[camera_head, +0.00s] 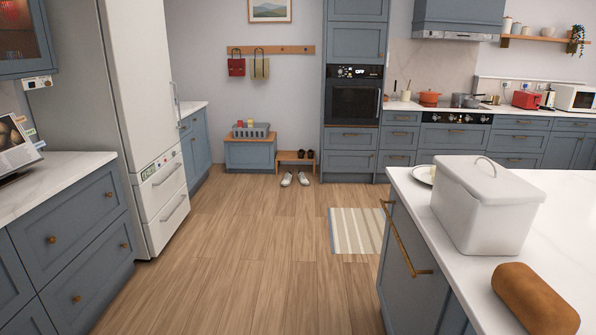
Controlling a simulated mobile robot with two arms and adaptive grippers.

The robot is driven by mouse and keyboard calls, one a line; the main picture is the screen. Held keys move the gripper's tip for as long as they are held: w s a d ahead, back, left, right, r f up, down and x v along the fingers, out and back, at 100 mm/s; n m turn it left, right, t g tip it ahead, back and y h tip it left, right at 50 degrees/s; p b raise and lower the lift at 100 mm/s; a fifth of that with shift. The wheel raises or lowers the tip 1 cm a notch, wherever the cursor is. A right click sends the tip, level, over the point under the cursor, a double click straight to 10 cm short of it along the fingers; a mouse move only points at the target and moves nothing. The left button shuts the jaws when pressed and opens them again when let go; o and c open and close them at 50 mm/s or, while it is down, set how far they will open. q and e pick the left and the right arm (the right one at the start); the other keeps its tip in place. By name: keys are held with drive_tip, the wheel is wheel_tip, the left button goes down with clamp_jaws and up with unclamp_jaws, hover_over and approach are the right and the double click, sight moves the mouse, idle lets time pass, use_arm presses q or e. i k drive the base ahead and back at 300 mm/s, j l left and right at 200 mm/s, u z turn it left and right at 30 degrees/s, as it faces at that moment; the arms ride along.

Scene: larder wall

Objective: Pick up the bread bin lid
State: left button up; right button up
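The white bread bin (476,215) stands on the island counter at the right of the head view. Its white lid (490,178) sits on top of it, with a raised arched handle (487,160) across the lid. A brown loaf of bread (535,298) lies on the counter in front of the bin. Neither of my grippers shows in this view.
The white island counter (559,229) is clear to the right of the bin. A plate (424,175) is partly hidden behind the bin's left side. A striped rug (356,230) lies left of the island, and the wooden floor (262,235) is open.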

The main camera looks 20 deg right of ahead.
sight(490, 184)
drive_tip(key=i+l+z, duration=0.25)
drive_tip(key=i, duration=0.75)
drive_tip(key=i+j+z, duration=0.25)
drive_tip(key=i, duration=0.7)
drive_tip(key=i+z, duration=0.3)
drive_tip(key=i+j+z, duration=0.25)
drive_tip(key=i, duration=0.3)
drive_tip(key=i+j+z, duration=0.1)
drive_tip(key=i+z, duration=0.2)
drive_tip(key=i, duration=0.1)
